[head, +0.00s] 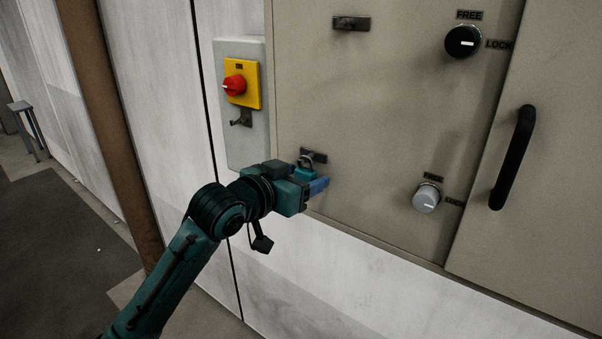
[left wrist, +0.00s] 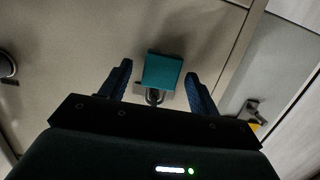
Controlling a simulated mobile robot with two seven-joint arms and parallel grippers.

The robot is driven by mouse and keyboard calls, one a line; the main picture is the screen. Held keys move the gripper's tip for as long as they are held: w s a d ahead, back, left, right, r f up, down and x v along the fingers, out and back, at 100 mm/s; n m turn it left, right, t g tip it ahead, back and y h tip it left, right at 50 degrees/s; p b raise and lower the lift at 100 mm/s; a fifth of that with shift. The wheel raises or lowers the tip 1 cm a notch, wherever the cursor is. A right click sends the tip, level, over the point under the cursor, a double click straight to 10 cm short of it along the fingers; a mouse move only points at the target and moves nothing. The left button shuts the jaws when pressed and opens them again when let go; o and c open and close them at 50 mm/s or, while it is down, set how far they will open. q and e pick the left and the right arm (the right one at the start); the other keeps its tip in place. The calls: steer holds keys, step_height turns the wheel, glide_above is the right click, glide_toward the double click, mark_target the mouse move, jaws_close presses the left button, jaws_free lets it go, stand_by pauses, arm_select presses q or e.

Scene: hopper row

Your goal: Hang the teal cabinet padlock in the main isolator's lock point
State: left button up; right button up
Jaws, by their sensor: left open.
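The teal padlock (head: 305,173) is at the dark lower bracket (head: 316,156) on the beige cabinet, with its shackle up against the bracket. The left wrist view shows its square teal body (left wrist: 162,71) between my left gripper's (left wrist: 158,86) two blue fingers, with a gap on each side. My left gripper (head: 319,186) is open around the padlock, partly hiding it in the head view. The main isolator (head: 241,84) has a yellow plate and red knob on a grey box. Its lock point (head: 242,118), a dark hooked bracket just below, looks empty. My right gripper is not in view.
A black knob (head: 462,41) and a grey knob (head: 426,198) sit on the cabinet, with FREE and LOCK labels. An upper bracket (head: 351,23) and a black door handle (head: 512,157) also stick out. A stool (head: 27,125) stands far left.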

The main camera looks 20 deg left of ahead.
mark_target(302, 174)
arm_select(q)
steer(key=shift+c, duration=0.3)
steer(key=c, duration=1.1)
steer(key=shift+r, duration=0.65)
steer(key=shift+s, duration=0.1)
steer(key=shift+f+v, duration=0.25)
steer(key=shift+v, duration=1)
steer(key=shift+s+a, duration=0.15)
steer(key=shift+s, duration=0.15)
steer(key=shift+v, duration=0.95)
steer(key=shift+f, duration=0.25)
